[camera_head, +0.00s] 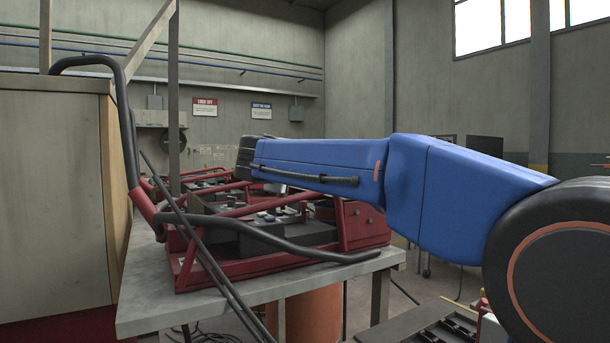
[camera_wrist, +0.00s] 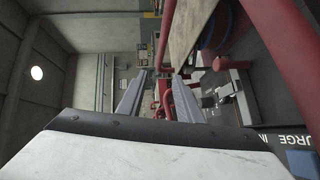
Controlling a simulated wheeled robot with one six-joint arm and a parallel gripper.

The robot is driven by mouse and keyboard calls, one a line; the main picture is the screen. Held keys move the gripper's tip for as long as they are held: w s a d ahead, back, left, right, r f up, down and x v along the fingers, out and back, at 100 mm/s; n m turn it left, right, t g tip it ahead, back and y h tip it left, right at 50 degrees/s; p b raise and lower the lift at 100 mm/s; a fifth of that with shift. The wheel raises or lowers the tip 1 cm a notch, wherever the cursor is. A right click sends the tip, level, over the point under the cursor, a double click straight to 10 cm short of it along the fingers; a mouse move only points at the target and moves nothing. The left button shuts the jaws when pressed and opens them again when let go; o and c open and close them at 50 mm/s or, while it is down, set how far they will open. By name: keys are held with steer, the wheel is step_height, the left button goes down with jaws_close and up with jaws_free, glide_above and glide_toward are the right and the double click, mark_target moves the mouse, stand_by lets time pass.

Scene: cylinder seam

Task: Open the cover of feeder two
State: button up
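A red-framed machine (camera_head: 255,266) with dark units inside sits on the grey table in the head view. More red frames (camera_head: 205,172) show behind it. I cannot tell which is feeder two, and no cover can be made out clearly. My blue arm reaches over the machine and hides part of it; my gripper's fingers are not visible in the head view. In the wrist view my gripper (camera_wrist: 160,76) is open, with its two grey fingers apart and nothing held. A red tube (camera_wrist: 165,103) shows between and beyond the fingers; contact is not visible.
The grey table (camera_head: 140,318) has a bent dark handle bar (camera_head: 122,110) at its left, close to a wooden cabinet (camera_head: 52,200). An orange drum (camera_head: 312,318) stands below. In the wrist view, a thick red bar (camera_wrist: 285,45) and a panel marked "URGE" (camera_wrist: 292,140) are at right.

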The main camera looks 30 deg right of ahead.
steer(key=x, duration=1.7)
steer(key=shift+d, duration=0.1)
jaws_close()
